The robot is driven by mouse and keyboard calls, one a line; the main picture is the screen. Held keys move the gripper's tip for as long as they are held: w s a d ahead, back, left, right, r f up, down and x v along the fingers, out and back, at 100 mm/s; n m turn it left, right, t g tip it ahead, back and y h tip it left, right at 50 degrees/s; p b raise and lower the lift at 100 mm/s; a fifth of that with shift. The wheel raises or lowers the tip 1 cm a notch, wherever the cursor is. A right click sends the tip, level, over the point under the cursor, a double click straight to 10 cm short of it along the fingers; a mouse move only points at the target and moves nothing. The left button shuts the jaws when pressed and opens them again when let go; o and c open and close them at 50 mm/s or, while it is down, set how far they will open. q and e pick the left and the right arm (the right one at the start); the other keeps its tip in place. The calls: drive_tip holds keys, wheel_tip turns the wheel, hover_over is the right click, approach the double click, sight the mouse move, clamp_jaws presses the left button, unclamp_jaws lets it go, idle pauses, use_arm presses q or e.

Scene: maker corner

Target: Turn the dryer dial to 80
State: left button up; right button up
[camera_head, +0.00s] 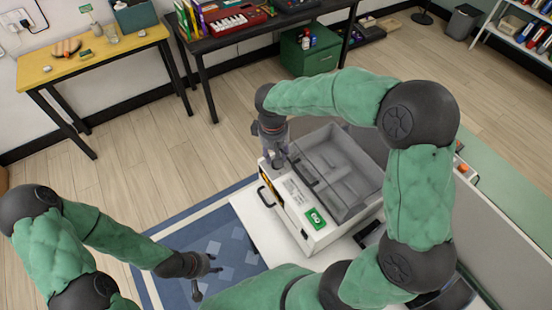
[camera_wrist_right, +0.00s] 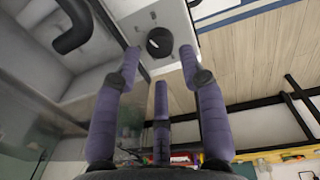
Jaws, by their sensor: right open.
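The dryer (camera_head: 318,240) is a white box with a clear grey lid, standing on a white surface in the middle of the head view. Its round black dial (camera_wrist_right: 160,42) shows in the right wrist view on a white panel. My right gripper (camera_head: 280,163) is over the dryer's far left corner and hides the dial in the head view. In the wrist view its fingers (camera_wrist_right: 160,56) are spread, with the dial between the two far fingertips. I cannot tell whether they touch it. The dial's marks are too small to read. My left gripper (camera_head: 207,275) is open and empty, low over the blue rug.
My right arm arches over the dryer's right side.

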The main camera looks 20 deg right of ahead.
wheel_tip(320, 180, up, 7)
drive_tip(key=shift+a+r, duration=0.2)
drive_tip(key=shift+f, duration=0.1)
idle(0.5)
